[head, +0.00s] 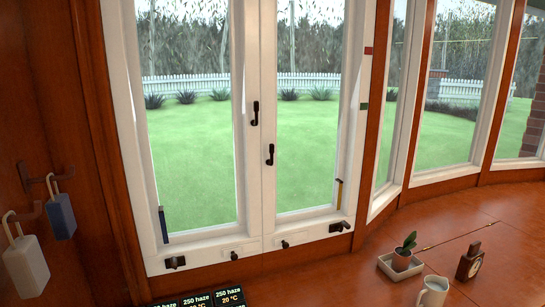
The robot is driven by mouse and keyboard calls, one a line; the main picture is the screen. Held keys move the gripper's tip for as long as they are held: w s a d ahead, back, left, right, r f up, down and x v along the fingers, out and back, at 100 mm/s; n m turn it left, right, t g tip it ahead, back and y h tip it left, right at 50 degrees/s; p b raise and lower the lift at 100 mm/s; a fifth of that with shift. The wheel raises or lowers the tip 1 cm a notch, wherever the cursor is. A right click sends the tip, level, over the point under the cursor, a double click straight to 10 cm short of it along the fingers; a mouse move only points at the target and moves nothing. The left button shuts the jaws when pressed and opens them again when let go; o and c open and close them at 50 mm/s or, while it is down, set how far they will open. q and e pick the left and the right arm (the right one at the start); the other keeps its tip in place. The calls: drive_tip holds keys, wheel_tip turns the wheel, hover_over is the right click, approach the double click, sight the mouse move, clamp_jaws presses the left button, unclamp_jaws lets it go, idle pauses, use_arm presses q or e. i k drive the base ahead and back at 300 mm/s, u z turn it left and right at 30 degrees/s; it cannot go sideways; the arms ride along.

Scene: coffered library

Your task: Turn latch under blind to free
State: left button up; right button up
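A white double casement window (253,200) fills the middle of the head view. Two dark handles sit on its centre stiles, an upper one (255,113) on the left sash and a lower one (270,154) on the right sash. Along the bottom rail are small dark fittings: one at the left corner (175,262), a knob (285,244) near the middle, and one at the right corner (340,227). A red mark (368,50) and a green mark (363,106) are on the right frame. I cannot make out a blind. Neither gripper is in view.
A blue tag (61,216) and a white tag (26,268) hang from hooks on the left wall. A wooden surface (430,220) at right holds a potted plant (402,258) in a tray, a mug (433,291) and a small clock (468,261). Dark labelled panels (197,299) show at the bottom.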

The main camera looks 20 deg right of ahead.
sight(269, 162)
drive_tip(key=k, duration=0.5)
drive_tip(key=z, duration=1.25)
drive_tip(key=i, duration=1)
drive_tip(key=u, duration=0.9)
